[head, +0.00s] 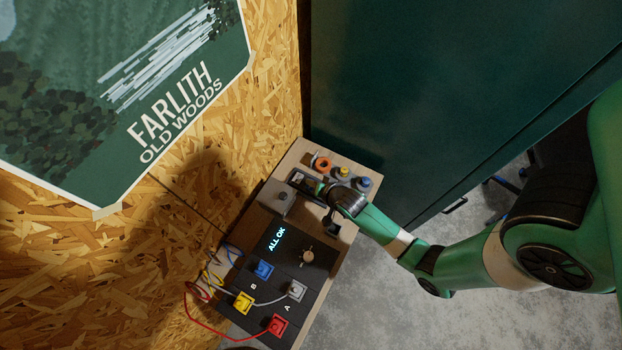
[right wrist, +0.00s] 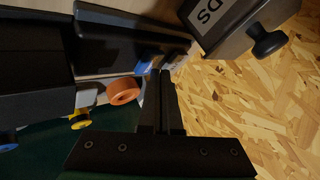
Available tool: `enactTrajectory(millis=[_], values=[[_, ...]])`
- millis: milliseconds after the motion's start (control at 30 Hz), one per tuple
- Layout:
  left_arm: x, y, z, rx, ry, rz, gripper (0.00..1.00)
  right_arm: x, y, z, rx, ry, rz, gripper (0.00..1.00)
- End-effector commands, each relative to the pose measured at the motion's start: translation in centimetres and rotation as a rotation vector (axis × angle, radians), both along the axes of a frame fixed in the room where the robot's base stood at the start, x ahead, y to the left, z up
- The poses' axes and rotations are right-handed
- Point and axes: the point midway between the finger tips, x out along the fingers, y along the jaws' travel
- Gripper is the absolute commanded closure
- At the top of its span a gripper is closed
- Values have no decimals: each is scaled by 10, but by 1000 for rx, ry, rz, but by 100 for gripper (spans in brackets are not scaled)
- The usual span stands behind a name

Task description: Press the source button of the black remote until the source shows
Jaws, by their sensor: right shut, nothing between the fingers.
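A black device that looks like the remote (head: 302,179) lies toward the far end of the bench, partly covered by my right gripper. In the right wrist view, a long black body that may be the same remote (right wrist: 125,38) lies just beyond the fingertips, with a small blue part at its near end. My right gripper (head: 324,188) is shut and empty, its tips right by this black body. It also shows in the right wrist view (right wrist: 160,75). I cannot tell whether the tips touch a button. Button labels are not readable. My left gripper is not in view.
A grey box with a black knob (head: 280,199) stands beside the remote. An orange ring (head: 322,164) and yellow- and blue-topped items (head: 363,183) sit close by. A chipboard wall (head: 240,110) borders the bench.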

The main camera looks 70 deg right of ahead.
Motion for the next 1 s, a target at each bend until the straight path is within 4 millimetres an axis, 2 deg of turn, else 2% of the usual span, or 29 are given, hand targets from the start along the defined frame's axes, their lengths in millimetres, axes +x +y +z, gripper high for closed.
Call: enactTrajectory(millis=[1000], values=[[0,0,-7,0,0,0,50,0,0,-9,0,0,0,100]])
